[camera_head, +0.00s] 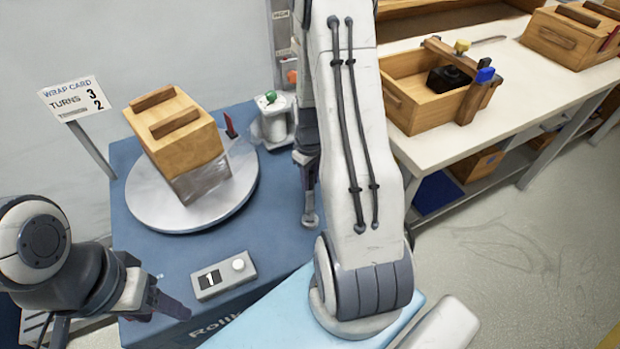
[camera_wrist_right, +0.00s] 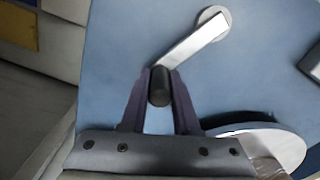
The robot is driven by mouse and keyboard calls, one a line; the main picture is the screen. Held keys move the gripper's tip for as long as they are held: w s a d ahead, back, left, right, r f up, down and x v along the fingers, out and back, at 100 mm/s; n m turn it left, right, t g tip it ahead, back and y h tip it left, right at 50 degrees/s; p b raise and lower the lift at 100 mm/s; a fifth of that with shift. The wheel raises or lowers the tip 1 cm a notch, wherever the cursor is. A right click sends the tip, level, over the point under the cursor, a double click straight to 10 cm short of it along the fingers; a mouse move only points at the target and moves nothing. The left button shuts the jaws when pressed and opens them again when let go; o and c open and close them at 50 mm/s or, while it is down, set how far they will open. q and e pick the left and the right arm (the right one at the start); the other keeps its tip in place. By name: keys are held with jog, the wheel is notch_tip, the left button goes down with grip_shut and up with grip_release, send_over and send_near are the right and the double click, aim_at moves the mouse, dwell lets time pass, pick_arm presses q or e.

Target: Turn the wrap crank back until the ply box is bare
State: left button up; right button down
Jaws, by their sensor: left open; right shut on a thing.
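The ply box (camera_head: 180,130) stands on the grey round turntable (camera_head: 150,203), and clear film (camera_head: 203,184) covers its lower part. The upper wood and the two top battens show bare. In the right wrist view the wrap crank (camera_wrist_right: 190,45) is a silver arm on a round hub, with a black knob (camera_wrist_right: 160,88) at its near end. My right gripper (camera_wrist_right: 158,85) is shut on that knob; in the head view it is partly hidden behind my right arm. My left gripper (camera_head: 165,305) is open and empty, low at the front left, apart from the turntable.
A counter box (camera_head: 224,275) with a white button reads 1 on the blue table. A film roll holder (camera_head: 274,118) stands behind the turntable. A bench (camera_head: 430,144) with wooden boxes is at right.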

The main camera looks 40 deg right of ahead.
jog(key=shift+w+a, duration=0.1)
jog(key=shift+a, duration=0.1)
jog(key=shift+w+a+r+n+p, duration=0.1)
jog(key=shift+w+a+n+p, duration=0.2)
jog(key=shift+a+n+p, duration=0.35)
jog(key=shift+w+a+r+n+p, duration=0.1)
jog(key=shift+w+a+n+p, duration=0.2)
jog(key=shift+n, duration=0.65)
jog(key=a+n, duration=0.1)
jog(key=a+n+p, duration=0.1)
jog(key=shift+w+a+f+n, duration=0.1)
jog(key=shift+w+n, duration=0.2)
jog(key=shift+n, duration=0.1)
jog(key=a+n+p, duration=0.1)
jog(key=a+n, duration=0.1)
jog(key=n, duration=0.1)
jog(key=shift+a+n, duration=0.3)
jog(key=shift+s+a+p, duration=0.1)
jog(key=shift+a+p, duration=0.15)
jog(key=shift+p, duration=0.1)
jog(key=shift+s+a+f, duration=0.1)
jog(key=shift+a, duration=0.3)
jog(key=c, duration=0.6)
grip_release()
jog(key=shift+c, duration=0.2)
